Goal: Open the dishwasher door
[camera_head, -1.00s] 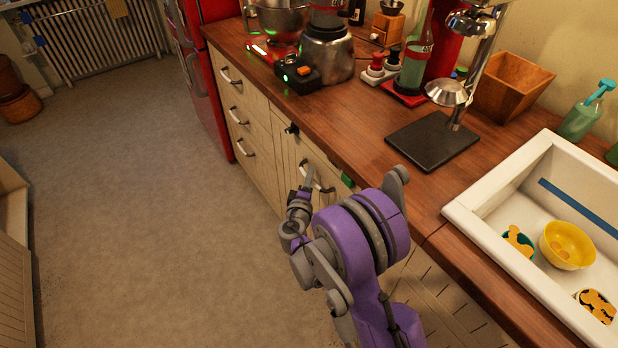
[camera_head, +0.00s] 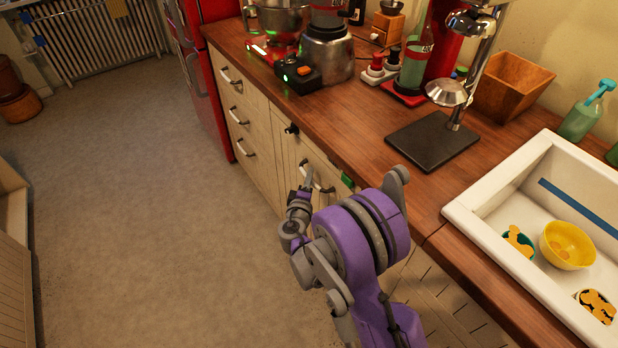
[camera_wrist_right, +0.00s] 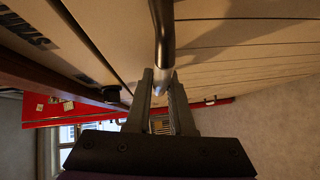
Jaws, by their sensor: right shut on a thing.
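The dishwasher door (camera_head: 291,157) is a cream slatted panel under the wooden counter, and it looks closed. Its curved metal handle (camera_head: 318,178) is near the top of the panel. My right gripper (camera_head: 307,180) is at the handle. In the right wrist view the handle (camera_wrist_right: 163,45) runs down between the two fingers of my right gripper (camera_wrist_right: 163,88), which are shut on it. The slatted door front (camera_wrist_right: 240,50) fills the upper part of that view. My purple right arm hides the lower part of the door in the head view. My left gripper is not in view.
Cream drawers (camera_head: 238,117) and a red fridge (camera_head: 205,85) stand left of the door. The counter (camera_head: 360,125) above holds a blender (camera_head: 327,55), a press stand (camera_head: 432,140) and a white sink (camera_head: 480,195). The grey floor (camera_head: 130,180) to the left is clear.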

